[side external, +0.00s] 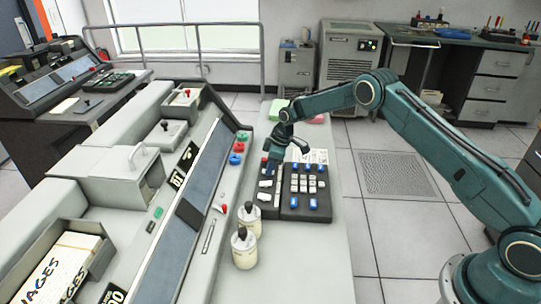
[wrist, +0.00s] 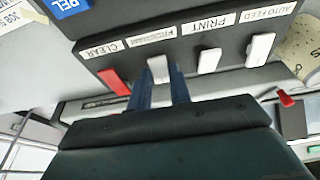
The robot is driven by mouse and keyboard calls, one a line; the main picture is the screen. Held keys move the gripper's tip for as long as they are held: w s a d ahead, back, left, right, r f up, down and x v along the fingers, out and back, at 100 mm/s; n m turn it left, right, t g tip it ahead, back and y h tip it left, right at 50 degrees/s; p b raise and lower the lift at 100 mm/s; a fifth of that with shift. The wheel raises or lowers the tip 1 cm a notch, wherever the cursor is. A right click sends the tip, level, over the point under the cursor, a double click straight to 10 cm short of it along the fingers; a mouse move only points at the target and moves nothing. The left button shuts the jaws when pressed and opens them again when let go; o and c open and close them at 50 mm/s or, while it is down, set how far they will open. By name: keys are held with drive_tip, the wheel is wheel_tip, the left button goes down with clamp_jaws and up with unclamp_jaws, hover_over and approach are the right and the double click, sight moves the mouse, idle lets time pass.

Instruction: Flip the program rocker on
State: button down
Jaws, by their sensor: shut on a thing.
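A dark rocker strip (wrist: 225,45) crosses the top of the wrist view. It has a red rocker (wrist: 115,82) at the CLEAR label, a white rocker (wrist: 158,68) at a label too blurred to read surely, and more white rockers at PRINT (wrist: 209,61) and AUTO FEED (wrist: 260,49). The white rocker between CLEAR and PRINT is the program rocker by its place. My gripper (wrist: 159,84) has its two blue fingers close on either side of this rocker, shut on it. In the side view my gripper (side external: 271,167) reaches down to the strip's far end, hiding the rocker there.
A dark keypad (side external: 306,187) with blue and white keys stands right of the strip. Two cream bottles (side external: 243,248) stand nearer the camera. The sloped console (side external: 205,185) rises to the left. The near part of the grey table (side external: 305,270) is clear.

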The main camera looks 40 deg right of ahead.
drive_tip(key=shift+w+a+g+h, duration=0.25)
drive_tip(key=shift+w+g+h, duration=0.05)
drive_tip(key=shift+g+h, duration=0.6)
drive_tip(key=shift+w+a+g+h, duration=0.1)
drive_tip(key=shift+g+h, duration=0.3)
drive_tip(key=shift+h, duration=0.1)
drive_tip(key=c, duration=1.3)
unclamp_jaws()
drive_tip(key=shift+r, duration=0.2)
drive_tip(key=shift+w+a+r, duration=0.1)
drive_tip(key=shift+a+r, duration=0.05)
drive_tip(key=shift+r, duration=3.25)
drive_tip(key=shift+w+a+r, duration=0.1)
drive_tip(key=shift+r, duration=3.25)
drive_tip(key=shift+r, duration=0.15)
